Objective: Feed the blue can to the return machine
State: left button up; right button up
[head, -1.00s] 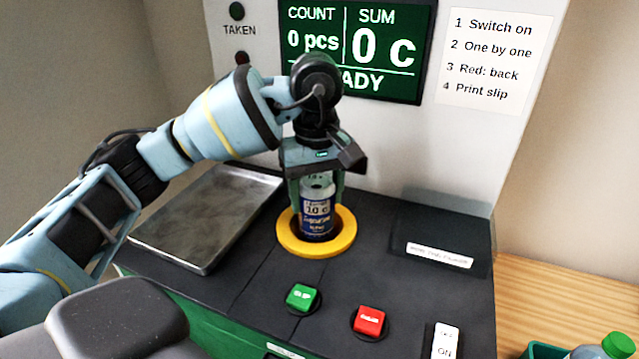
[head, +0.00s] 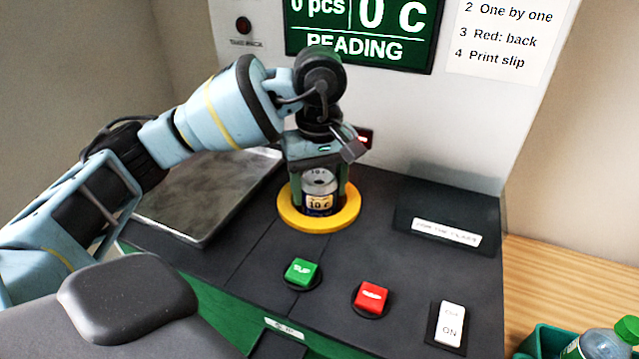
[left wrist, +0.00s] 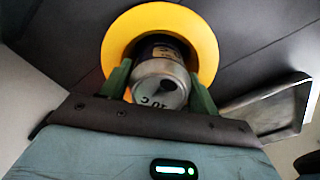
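The blue can (head: 320,203), silver-topped with a "10 c" label, stands upright with its lower part inside the yellow ring (head: 288,215) of the return machine (head: 400,275). My left gripper (head: 323,190) is directly above the ring, its green fingers on either side of the can. A narrow gap shows beside the can, so the fingers look open around it. In the left wrist view, the can (left wrist: 160,72) sits between the fingers with the ring behind it. The machine's screen (head: 360,30) reads "READING". My right gripper is not in view.
A metal tray (head: 200,205) lies left of the ring. A green button (head: 301,271), a red button (head: 371,296) and a white ON switch (head: 450,323) are in front. A green crate (head: 545,342) with a bottle (head: 600,345) stands at the lower right.

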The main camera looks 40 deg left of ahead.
pick_arm(q)
jog(key=o, duration=0.4)
jog(key=shift+r+p, duration=0.55)
jog(key=shift+r, duration=3.4)
